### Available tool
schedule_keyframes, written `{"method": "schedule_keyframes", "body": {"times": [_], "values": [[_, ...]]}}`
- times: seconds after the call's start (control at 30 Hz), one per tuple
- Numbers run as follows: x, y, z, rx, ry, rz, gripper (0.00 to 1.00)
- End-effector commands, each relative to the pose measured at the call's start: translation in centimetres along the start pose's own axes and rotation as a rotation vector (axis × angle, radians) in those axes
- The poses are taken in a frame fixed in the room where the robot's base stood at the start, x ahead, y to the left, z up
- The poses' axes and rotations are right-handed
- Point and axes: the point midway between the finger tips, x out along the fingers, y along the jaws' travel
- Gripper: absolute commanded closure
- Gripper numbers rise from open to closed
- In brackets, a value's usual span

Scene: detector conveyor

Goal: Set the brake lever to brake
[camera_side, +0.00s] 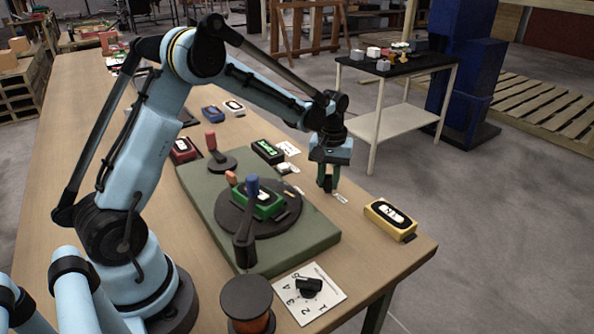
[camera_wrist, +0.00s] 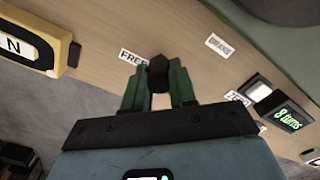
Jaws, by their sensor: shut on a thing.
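My gripper (camera_side: 328,186) is low over the table, right of the green platform. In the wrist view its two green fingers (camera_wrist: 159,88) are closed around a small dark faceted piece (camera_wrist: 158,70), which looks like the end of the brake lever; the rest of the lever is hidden. A white FREE label (camera_wrist: 133,56) lies just left of that piece, close to it. A white BRAKE label (camera_wrist: 219,45) lies farther right and apart from it. In the side view a small white label (camera_side: 341,198) shows beside the fingers, too small to read.
A yellow box (camera_side: 389,220) stands right of my gripper. A black display box (camera_side: 267,151) with green text stands behind it. The green platform (camera_side: 315,243) carries a dark turntable (camera_side: 282,226), a blue-topped lever (camera_side: 251,187) and a red-topped lever (camera_side: 211,141). A numbered dial plate (camera_side: 325,286) lies in front.

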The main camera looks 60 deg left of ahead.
Motion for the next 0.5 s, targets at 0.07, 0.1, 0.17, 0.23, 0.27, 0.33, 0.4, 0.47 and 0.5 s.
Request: {"method": "schedule_keyframes", "body": {"times": [0.07,0.1,0.17,0.23,0.27,0.33,0.4,0.47,0.5], "values": [[0.0,-0.3,0.1,0.054,0.001,0.000,1.00],[0.0,-0.5,0.1,0.086,0.001,0.000,1.00],[0.0,-0.8,0.2,0.137,0.001,0.000,1.00],[0.0,-1.1,0.3,0.203,0.001,0.000,1.00],[0.0,-1.2,0.3,0.231,0.001,0.000,1.00],[0.0,-1.6,0.4,0.297,0.002,0.000,1.00],[0.0,-2.0,0.4,0.362,0.002,0.000,1.00],[0.0,-2.3,0.4,0.419,0.002,0.000,1.00],[0.0,-2.5,0.4,0.457,0.002,0.000,1.00]]}}
